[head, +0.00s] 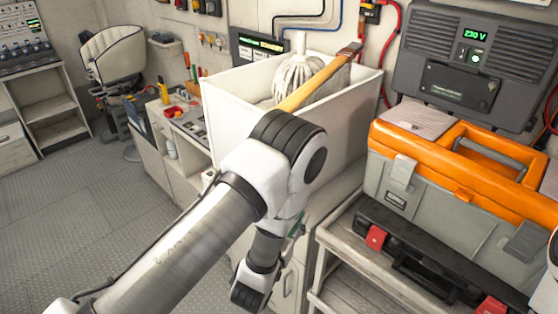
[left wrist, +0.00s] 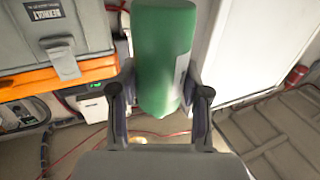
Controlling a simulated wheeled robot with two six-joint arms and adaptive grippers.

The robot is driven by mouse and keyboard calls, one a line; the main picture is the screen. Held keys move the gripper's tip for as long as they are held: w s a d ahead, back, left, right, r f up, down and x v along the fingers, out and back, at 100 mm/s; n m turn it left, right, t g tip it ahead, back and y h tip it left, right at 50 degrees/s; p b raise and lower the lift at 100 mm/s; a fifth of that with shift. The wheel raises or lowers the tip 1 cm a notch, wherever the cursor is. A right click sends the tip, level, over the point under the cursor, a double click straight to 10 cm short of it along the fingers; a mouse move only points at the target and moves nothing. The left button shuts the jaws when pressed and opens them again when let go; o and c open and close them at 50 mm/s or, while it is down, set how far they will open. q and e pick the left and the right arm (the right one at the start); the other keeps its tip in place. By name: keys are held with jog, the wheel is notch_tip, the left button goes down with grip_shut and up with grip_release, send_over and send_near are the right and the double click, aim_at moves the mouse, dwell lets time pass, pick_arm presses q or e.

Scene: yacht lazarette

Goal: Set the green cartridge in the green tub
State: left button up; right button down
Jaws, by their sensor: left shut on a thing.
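The green cartridge (left wrist: 163,45) is a green cylinder with a pale label on one side, seen in the left wrist view. My left gripper (left wrist: 158,88) is shut on it, with one finger on each side. In the head view my left arm hides the gripper, and only a small green patch shows beside the wrist; I cannot tell if it is the cartridge. I see no green tub in either view. My right gripper is not in view.
A white bin (head: 352,117) holds a mop head (head: 297,76) and a wooden-handled tool (head: 318,80). An orange and grey toolbox (head: 425,205) stands on a shelf unit at the right, above a black case (head: 400,250). Open floor (head: 85,210) lies at the left.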

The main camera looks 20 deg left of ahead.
pick_arm(q)
jog(key=f+b, duration=0.1)
jog(key=b, duration=0.1)
jog(key=d+f+b, duration=0.1)
jog(key=f+b, duration=0.1)
jog(key=b, duration=0.1)
jog(key=shift+w+h, duration=0.2)
jog(key=shift+h, duration=0.1)
jog(key=b, duration=0.4)
jog(key=d+m+h+b, duration=0.1)
jog(key=b, duration=0.3)
jog(key=shift+s+d+f, duration=0.1)
jog(key=shift+s+f, duration=0.05)
jog(key=shift+f, duration=0.15)
jog(key=w+a+f+p, duration=0.1)
jog(key=w, duration=0.4)
jog(key=w+a+f+p, duration=0.1)
jog(key=w+f+p, duration=0.1)
jog(key=w, duration=0.3)
jog(key=w+a+f+p, duration=0.1)
jog(key=w, duration=0.4)
jog(key=shift+w+f+p, duration=0.15)
jog(key=shift+f+p, duration=0.2)
jog(key=shift+a+f, duration=0.1)
jog(key=shift+f, duration=0.3)
jog(key=o, duration=0.9)
